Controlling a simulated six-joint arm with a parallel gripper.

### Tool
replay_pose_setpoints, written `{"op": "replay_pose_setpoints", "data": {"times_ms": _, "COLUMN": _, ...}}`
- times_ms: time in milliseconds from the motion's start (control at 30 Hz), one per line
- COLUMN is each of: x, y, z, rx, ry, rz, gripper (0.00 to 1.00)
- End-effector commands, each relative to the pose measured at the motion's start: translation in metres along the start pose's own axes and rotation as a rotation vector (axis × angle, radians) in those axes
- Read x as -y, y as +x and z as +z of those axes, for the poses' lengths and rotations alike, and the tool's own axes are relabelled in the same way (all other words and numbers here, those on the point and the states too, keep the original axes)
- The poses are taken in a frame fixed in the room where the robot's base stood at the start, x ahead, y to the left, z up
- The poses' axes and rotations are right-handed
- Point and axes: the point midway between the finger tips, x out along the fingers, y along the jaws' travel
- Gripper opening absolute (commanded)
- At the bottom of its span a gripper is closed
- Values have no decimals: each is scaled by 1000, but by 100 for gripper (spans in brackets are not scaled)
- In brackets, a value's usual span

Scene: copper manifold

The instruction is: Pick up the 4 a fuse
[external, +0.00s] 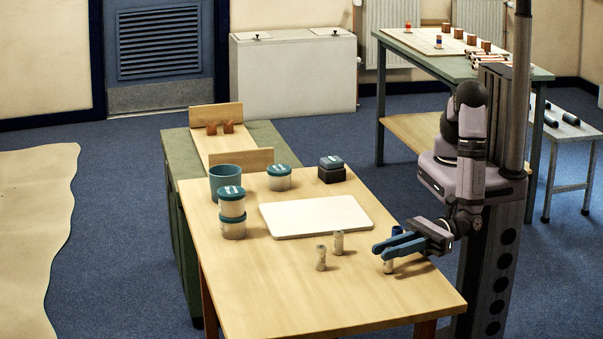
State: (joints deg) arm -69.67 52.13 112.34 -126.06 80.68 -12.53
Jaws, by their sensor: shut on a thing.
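Several small pale cylinders that look like fuses are at the front right of the wooden table. One fuse (321,257) stands upright left of the others, and another fuse (338,242) stands upright just behind it. My gripper (384,250) reaches in from the right with its blue fingers low over the table. It is shut on a third fuse (387,266), whose lower part shows beneath the fingers. Its upper part is hidden by the fingers. I cannot read any rating on the fuses. I cannot tell whether the held one touches the table.
A white board (316,216) lies mid-table (270,300). Behind and left of it are a teal cup (225,181), stacked lidded jars (232,212), another jar (279,178) and a dark box (331,170). The front left of the table is clear.

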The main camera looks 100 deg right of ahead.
Motion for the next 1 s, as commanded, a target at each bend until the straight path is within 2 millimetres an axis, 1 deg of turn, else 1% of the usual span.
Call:
{"op": "replay_pose_setpoints", "data": {"times_ms": 267, "x": 0, "y": 0, "z": 24, "rx": 3, "ry": 4, "rz": 0, "gripper": 0}}
{"op": "replay_pose_setpoints", "data": {"times_ms": 700, "x": 0, "y": 0, "z": 83, "rx": 2, "ry": 3, "rz": 0, "gripper": 0}}
{"op": "replay_pose_setpoints", "data": {"times_ms": 833, "x": 0, "y": 0, "z": 92, "rx": 2, "ry": 2, "rz": 0, "gripper": 0}}
{"op": "replay_pose_setpoints", "data": {"times_ms": 1000, "x": 0, "y": 0, "z": 97, "rx": 1, "ry": 1, "rz": 0, "gripper": 0}}
